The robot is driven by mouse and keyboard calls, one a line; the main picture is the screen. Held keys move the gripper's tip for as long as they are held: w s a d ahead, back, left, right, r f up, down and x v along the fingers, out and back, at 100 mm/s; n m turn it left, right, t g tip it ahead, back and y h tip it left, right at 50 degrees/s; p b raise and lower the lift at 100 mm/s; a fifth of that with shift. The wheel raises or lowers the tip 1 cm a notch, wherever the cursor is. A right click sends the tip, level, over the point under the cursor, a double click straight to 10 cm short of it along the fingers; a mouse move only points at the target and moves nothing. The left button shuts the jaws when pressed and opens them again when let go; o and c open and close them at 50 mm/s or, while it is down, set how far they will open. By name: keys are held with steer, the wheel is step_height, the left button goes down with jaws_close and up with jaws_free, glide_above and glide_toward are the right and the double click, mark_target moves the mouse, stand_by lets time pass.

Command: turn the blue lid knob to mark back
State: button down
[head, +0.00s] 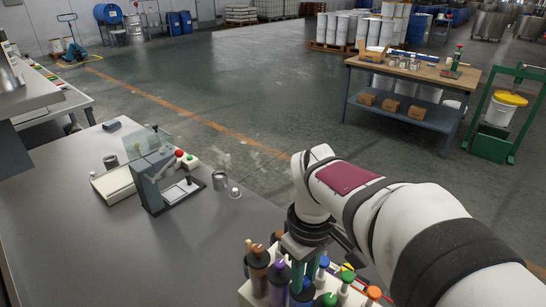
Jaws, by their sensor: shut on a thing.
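A pale rack or block (245,292) at the bottom edge of the head view carries several upright parts with coloured tops. My gripper (304,274) points down over it, its teal fingers shut on a dark blue knob (301,286), which I take for the blue lid knob. The fingers and the frame edge hide most of that knob. No mark on it can be read, so I cannot tell which way it faces. Another blue top (324,261) shows just right of the fingers.
Green (347,273) and orange (373,292) tops stand close on the right, dark brown and purple handles (259,262) on the left. A bench device with a clear shield (150,140) and a metal cup (221,180) stand farther left. The grey bench (150,255) is bare at the front left.

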steer(key=n, duration=0.4)
steer(key=shift+n, duration=0.4)
stand_by(0.4)
steer(key=c, duration=0.7)
jaws_free()
steer(key=shift+r, duration=0.1)
step_height(320, 180, up, 16)
steer(key=shift+f, duration=0.15)
